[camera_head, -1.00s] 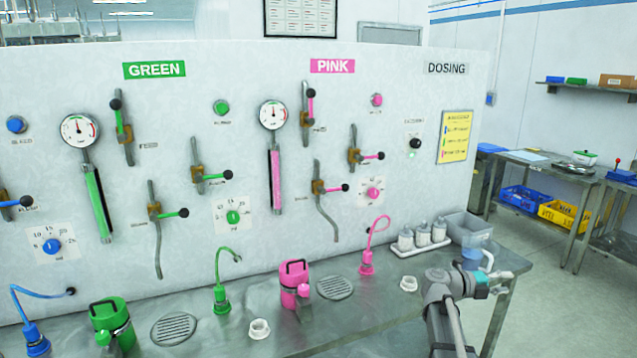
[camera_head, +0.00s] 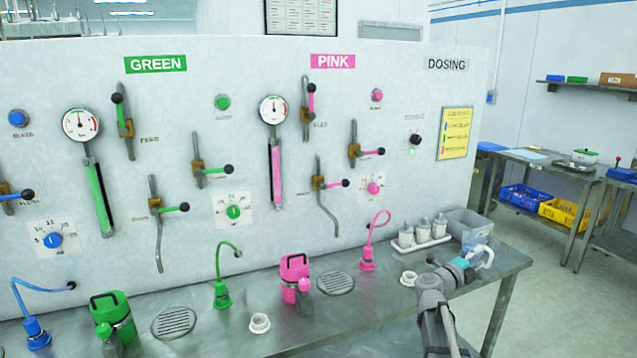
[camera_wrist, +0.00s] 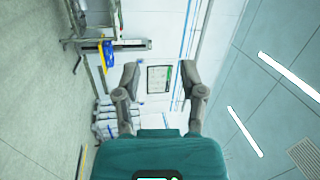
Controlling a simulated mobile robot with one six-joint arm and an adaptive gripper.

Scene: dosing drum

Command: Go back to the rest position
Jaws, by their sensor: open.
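My gripper (camera_head: 485,257) is at the right end of the steel bench, in front of the grey bin (camera_head: 466,222). In the wrist view my gripper (camera_wrist: 157,78) has its two fingers spread apart with nothing between them. Beyond the fingers, that view shows a wall with a framed sheet (camera_wrist: 159,79) and a side area turned on its side. My gripper appears clear of the panel and its levers.
The steel bench (camera_head: 390,310) carries a pink canister (camera_head: 294,276), a green canister (camera_head: 112,318), a tray of white bottles (camera_head: 424,233) and a pink hose (camera_head: 368,255). The dosing panel (camera_head: 420,90) stands behind. Open floor (camera_head: 560,300) lies to the right.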

